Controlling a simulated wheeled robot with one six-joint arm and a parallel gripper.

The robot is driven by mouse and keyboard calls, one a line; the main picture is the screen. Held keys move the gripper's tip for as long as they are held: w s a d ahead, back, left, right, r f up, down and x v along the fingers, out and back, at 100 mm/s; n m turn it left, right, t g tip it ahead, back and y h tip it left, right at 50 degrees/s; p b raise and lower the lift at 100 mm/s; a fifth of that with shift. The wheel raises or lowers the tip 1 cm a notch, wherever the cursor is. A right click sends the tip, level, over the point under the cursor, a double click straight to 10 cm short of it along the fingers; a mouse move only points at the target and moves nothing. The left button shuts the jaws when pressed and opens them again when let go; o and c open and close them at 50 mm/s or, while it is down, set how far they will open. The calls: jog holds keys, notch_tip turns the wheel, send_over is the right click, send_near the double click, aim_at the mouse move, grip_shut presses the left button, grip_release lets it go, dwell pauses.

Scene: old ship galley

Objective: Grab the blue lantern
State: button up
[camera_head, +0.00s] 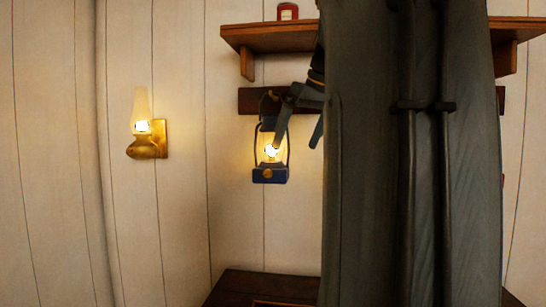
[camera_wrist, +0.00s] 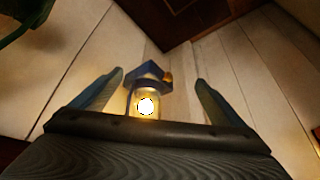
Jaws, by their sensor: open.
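The blue lantern (camera_head: 270,175) hangs from a dark wooden rail (camera_head: 253,100) on the wall, its lamp lit and its blue base at the bottom. My gripper (camera_head: 298,138) is open at the lantern's upper part, with one finger in front of the glass and the other to its right. In the wrist view the lantern (camera_wrist: 148,85) shows between the two open fingers of my gripper (camera_wrist: 161,80), nearer the left one. I cannot tell whether a finger touches it. The lantern's top is partly hidden by my gripper in the head view.
A wooden shelf (camera_head: 270,38) with a small red jar (camera_head: 288,11) is above the rail. A lit brass wall lamp (camera_head: 147,148) is to the left. A dark wooden surface (camera_head: 240,287) is below. The wall between lamp and lantern is clear.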

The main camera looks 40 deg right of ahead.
notch_tip(320, 180, up, 4)
jog(key=d, duration=0.2)
jog(key=p, duration=0.4)
send_near(272, 137)
notch_tip(272, 137, down, 5)
jog(key=w+d, duration=0.3)
jog(key=shift+w+p+x, duration=0.25)
jog(key=shift+p+x, duration=0.45)
jog(key=shift+x, duration=1.95)
jog(key=shift+a+r, duration=0.15)
jog(key=c, duration=2.1)
jog(key=shift+r, duration=0.1)
jog(key=shift+c, duration=0.3)
jog(key=shift+r, duration=0.1)
